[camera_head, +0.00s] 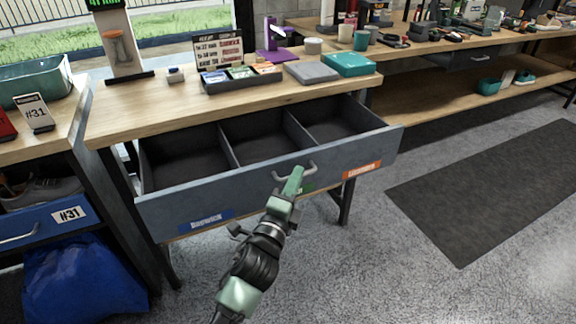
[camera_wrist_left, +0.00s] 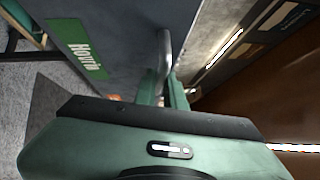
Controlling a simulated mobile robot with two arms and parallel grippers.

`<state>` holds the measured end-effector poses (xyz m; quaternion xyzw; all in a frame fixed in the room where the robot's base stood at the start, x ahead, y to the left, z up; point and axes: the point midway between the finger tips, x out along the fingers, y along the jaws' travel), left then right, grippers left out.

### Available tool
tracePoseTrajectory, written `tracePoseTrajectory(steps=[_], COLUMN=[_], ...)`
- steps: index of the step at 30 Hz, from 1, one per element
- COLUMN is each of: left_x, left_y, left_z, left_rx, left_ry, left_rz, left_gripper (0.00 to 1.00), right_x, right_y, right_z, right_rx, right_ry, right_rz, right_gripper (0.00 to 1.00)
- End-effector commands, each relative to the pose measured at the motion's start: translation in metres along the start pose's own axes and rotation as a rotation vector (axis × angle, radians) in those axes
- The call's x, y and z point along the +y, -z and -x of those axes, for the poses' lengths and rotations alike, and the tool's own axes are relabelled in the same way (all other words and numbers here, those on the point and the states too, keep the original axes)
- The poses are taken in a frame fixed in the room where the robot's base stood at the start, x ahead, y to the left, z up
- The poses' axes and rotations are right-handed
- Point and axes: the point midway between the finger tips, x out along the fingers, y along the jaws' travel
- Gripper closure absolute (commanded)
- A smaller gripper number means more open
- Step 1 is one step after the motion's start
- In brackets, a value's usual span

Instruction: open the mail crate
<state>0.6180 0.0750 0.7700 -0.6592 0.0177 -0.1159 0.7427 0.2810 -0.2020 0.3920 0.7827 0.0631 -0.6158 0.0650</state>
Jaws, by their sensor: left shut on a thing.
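The mail crate shows as a grey drawer (camera_head: 255,190) pulled out from under the wooden workbench. It has three compartments, and the parts I can see look empty. Its front carries a blue, a green and an orange label and a metal handle (camera_head: 312,168). My left gripper (camera_head: 295,175) is shut on the handle at the drawer's front. The left wrist view shows the fingers around the handle (camera_wrist_left: 164,50), next to the green label (camera_wrist_left: 80,50). My right gripper is in neither view.
The workbench top (camera_head: 130,118) holds a card tray (camera_head: 240,80), a grey box (camera_head: 312,72) and a teal box (camera_head: 348,64). A blue bag (camera_head: 80,275) sits on the floor at left. A dark mat (camera_head: 490,190) lies at right; the grey floor between is clear.

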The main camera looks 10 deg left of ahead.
Motion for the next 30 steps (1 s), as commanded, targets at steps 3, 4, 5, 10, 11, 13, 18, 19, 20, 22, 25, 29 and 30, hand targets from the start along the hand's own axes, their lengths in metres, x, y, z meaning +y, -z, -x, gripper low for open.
tracePoseTrajectory(steps=[3,4,5,10,11,13,18,19,20,22,25,29,30], left_x=[0.000,0.000,0.000,0.000,0.000,0.000,0.000,-0.001,-0.001,-0.001,-0.001,0.000,0.000], left_y=[0.004,0.004,0.005,0.005,0.005,0.005,0.005,0.005,0.005,0.005,0.005,0.005,0.005], left_z=[0.004,0.004,0.005,0.005,0.005,0.005,0.005,0.005,0.005,0.004,0.005,0.013,0.018], left_rx=[0.000,0.000,0.000,0.001,0.001,0.001,0.001,0.001,0.001,0.001,0.001,0.001,0.001], left_ry=[-0.002,-0.002,-0.002,-0.001,-0.001,-0.001,-0.001,-0.001,-0.001,0.000,0.000,-0.002,-0.003], left_rz=[0.000,-0.001,-0.001,-0.001,-0.001,-0.001,-0.001,-0.001,-0.001,0.000,0.000,0.000,0.001], left_gripper=[1.00,1.00,1.00,1.00,1.00,1.00,0.68,0.68,0.68,0.68,0.68,0.68,0.68], right_x=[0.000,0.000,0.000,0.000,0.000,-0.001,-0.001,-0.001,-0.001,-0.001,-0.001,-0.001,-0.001], right_y=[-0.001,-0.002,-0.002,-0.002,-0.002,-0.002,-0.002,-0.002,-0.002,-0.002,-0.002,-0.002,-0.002], right_z=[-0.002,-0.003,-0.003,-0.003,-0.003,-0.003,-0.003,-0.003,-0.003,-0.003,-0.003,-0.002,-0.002], right_rx=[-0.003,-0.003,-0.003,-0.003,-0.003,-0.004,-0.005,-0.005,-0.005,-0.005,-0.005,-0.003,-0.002], right_ry=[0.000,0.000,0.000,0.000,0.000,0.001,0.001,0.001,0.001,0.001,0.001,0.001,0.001], right_rz=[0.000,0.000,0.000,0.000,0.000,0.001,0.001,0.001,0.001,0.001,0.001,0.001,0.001], right_gripper=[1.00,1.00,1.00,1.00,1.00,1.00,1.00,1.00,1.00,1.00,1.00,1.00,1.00])
